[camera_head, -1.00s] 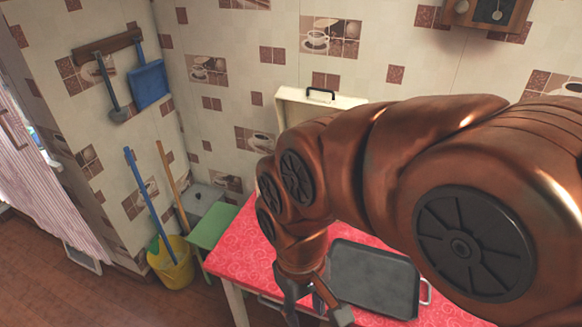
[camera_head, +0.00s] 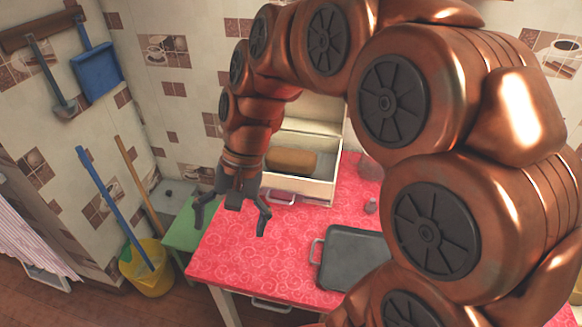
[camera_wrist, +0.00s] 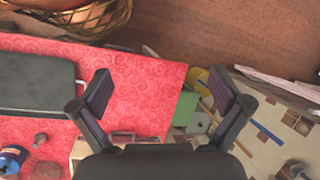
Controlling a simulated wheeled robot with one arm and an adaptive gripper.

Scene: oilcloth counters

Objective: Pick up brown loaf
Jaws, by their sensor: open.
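The brown loaf (camera_head: 291,160) lies inside an open cream bread box (camera_head: 318,188) at the back of the red table. The arm hides part of the box. My gripper (camera_head: 232,222) is open and empty, pointing down above the table, in front of and to the left of the box. In the wrist view my gripper (camera_wrist: 165,95) shows its two fingers wide apart with nothing between them. The loaf is not visible in the wrist view.
A dark tray (camera_head: 352,257) with handles lies on the red table (camera_head: 262,258); it also shows in the wrist view (camera_wrist: 38,85). A small bottle (camera_head: 371,205) stands behind it. A wicker basket (camera_wrist: 95,18) is at the wrist view's top left. A yellow bucket (camera_head: 150,268) stands left of the table.

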